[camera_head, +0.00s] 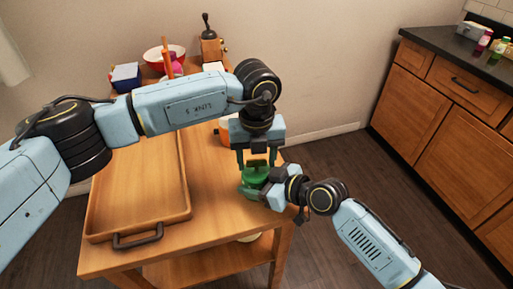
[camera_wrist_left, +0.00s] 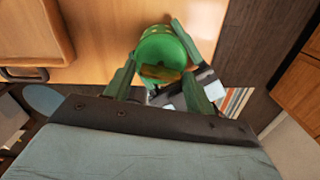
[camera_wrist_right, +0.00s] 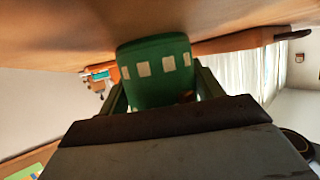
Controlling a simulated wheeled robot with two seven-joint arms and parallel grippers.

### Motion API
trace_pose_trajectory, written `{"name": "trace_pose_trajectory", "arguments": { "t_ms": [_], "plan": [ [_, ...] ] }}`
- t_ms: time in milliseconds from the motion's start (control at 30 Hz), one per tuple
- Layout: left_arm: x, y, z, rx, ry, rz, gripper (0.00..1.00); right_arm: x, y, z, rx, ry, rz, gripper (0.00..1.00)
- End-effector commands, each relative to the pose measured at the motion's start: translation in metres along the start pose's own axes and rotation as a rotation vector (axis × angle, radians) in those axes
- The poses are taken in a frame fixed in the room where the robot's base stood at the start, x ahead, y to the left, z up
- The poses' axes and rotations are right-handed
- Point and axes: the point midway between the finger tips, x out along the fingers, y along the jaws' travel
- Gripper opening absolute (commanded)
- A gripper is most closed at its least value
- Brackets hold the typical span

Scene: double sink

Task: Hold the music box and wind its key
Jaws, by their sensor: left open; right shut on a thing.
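The green music box (camera_head: 256,176) is a round drum near the table's right edge; in the right wrist view its side (camera_wrist_right: 155,75) shows a row of cream squares. My right gripper (camera_head: 261,187) is shut on its sides. A brass-coloured key (camera_wrist_left: 161,73) shows on the end facing the left wrist camera. My left gripper (camera_head: 257,159) points down from above the music box. Its open fingers (camera_wrist_left: 160,86) stand either side of the key, with visible gaps. Whether the box touches the table cannot be told.
A wooden tray (camera_head: 100,210) with a dark handle fills the table's left side. A red-and-white bowl (camera_head: 152,57), a blue box (camera_head: 125,77) and a wooden grinder (camera_head: 211,45) stand at the back. An orange-and-white object (camera_head: 224,132) is partly hidden behind my left gripper.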

Motion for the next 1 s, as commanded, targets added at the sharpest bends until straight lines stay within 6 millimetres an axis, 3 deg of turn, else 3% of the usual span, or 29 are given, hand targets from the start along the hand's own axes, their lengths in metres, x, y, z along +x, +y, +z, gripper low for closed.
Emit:
{"name": "trace_pose_trajectory", "arguments": {
  "t_ms": [267,500,767,1000],
  "plan": [
    [0.0012,-0.0001,0.0001,0.000,0.000,0.000,0.55,0.0000,0.0001,-0.0001,0.000,0.000,0.000,0.40],
    [0.0008,-0.0001,0.0001,0.000,0.000,0.000,0.23,0.0000,0.0001,-0.0001,0.000,0.000,0.000,0.40],
    [0.0005,0.0002,0.0002,0.064,0.000,0.000,0.22,0.0000,0.0001,0.0000,0.000,0.000,0.000,0.40],
    [0.0005,0.0010,0.0006,0.314,-0.002,0.001,0.22,0.0000,0.0002,0.0000,0.000,0.000,0.000,0.40]
  ]
}}
